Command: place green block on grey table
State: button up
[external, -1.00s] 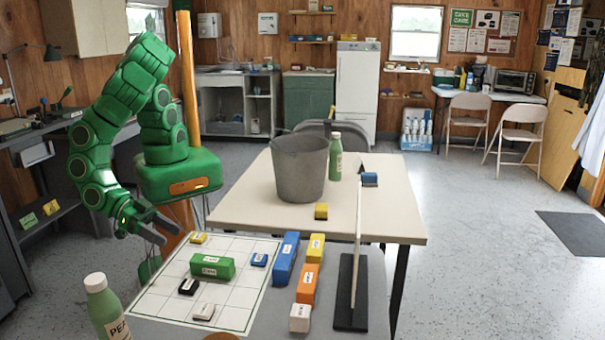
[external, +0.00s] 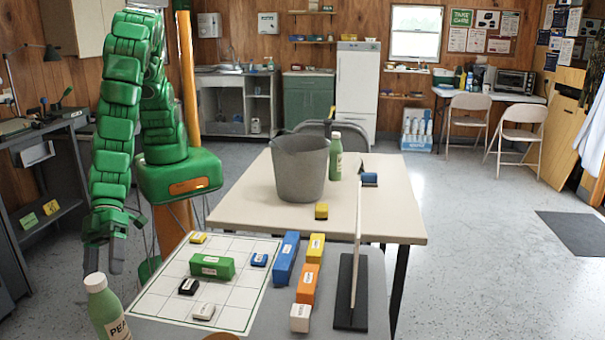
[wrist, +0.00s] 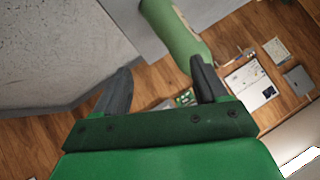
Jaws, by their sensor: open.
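The green block (external: 212,265) lies on a white grid sheet on the grey table (external: 262,322) in the foreground of the external view. My gripper (external: 103,268) hangs pointing down at the left, beyond the table's left edge and apart from the block. In the wrist view my gripper (wrist: 160,82) has its two dark fingers spread with nothing held between them. The green block cannot be made out in the wrist view.
A green bottle (external: 105,308) stands at the near left, close to my gripper; a green bottle shape (wrist: 178,32) shows in the wrist view. A cream table (external: 385,222) with a bucket (external: 300,170) stands behind.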

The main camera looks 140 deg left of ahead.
jog(key=s+a+f+m+g, duration=0.2)
jog(key=m, duration=0.3)
jog(key=m+g+y, duration=0.4)
jog(key=m+y, duration=0.3)
jog(key=m, duration=0.4)
send_over(210, 259)
jog(key=s+d, duration=0.2)
notch_tip(210, 259, down, 2)
jog(key=shift+s+d+f, duration=0.1)
jog(key=shift+d, duration=0.05)
jog(key=shift+f, duration=0.15)
jog(key=shift+x, duration=1.2)
jog(key=shift+w+a+x, duration=0.1)
jog(key=shift+w+x, duration=0.05)
jog(key=shift+x, duration=0.9)
jog(key=shift+w+a+x, duration=0.1)
jog(key=shift+x, duration=0.9)
jog(key=shift+w+a+f, duration=0.1)
jog(key=shift+a+f, duration=0.05)
jog(key=shift+f, duration=0.15)
jog(key=shift+f, duration=0.25)
